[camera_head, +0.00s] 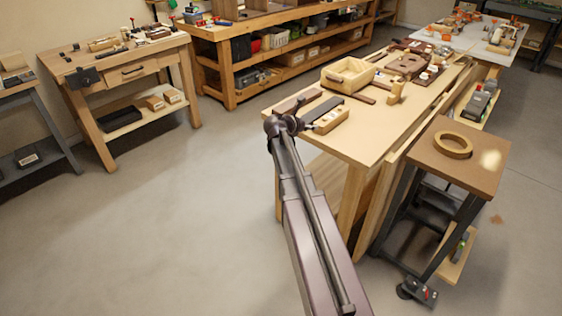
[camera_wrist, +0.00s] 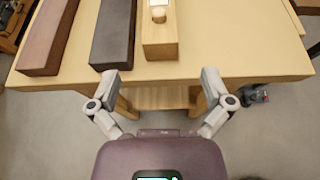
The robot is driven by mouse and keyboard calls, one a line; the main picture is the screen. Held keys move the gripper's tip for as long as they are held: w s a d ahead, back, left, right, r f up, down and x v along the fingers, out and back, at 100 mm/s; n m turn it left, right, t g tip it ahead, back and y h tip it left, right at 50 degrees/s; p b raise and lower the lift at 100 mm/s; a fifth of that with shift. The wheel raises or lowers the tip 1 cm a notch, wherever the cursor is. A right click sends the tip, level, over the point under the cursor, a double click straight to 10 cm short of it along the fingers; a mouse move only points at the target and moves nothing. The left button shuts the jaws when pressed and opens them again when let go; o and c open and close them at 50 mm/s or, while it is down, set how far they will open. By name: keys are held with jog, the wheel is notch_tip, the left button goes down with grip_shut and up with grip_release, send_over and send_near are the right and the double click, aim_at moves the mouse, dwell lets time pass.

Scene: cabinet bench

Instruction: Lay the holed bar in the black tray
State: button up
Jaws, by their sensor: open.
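A light wood bar (camera_head: 331,121) with dark round marks that look like holes lies near the bench's left end. In the wrist view the pale bar (camera_wrist: 160,43) is straight ahead, with a small light round piece on top. A dark grey bar (camera_wrist: 112,32) and a reddish-brown bar (camera_wrist: 47,38) lie to its left. My gripper (camera_wrist: 159,76) is open and empty, its fingertips at the bench edge on either side of the pale bar's near end, apart from it. In the head view my gripper (camera_head: 287,123) is at the bench's left end. I cannot surely pick out a black tray.
On the bench (camera_head: 375,140) stand a light wooden box (camera_head: 348,75) and a brown board (camera_head: 408,64) with small items. A small side table (camera_head: 472,172) bears a ring (camera_head: 453,146). A dark box (camera_head: 84,77) is at the left workbench. The floor at left is clear.

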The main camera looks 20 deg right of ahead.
jog(key=s+a+f+m+g+y, duration=0.1)
jog(key=s+a+f+m+y, duration=0.2)
jog(key=s+a+m, duration=0.4)
jog(key=s+a+f+m+g+y, duration=0.2)
jog(key=s+a+f+m+y, duration=0.2)
jog(key=s+a+m, duration=0.4)
jog(key=s+a+f+m+g+y, duration=0.2)
jog(key=s+a+f+m+y, duration=0.2)
jog(key=a, duration=1.3)
jog(key=s+m+y, duration=0.1)
jog(key=s+m, duration=0.2)
jog(key=s, duration=0.1)
jog(key=shift+s+f, duration=0.2)
jog(key=shift+f, duration=0.05)
jog(key=shift+d, duration=0.1)
jog(key=c, duration=0.5)
jog(key=shift+c, duration=0.5)
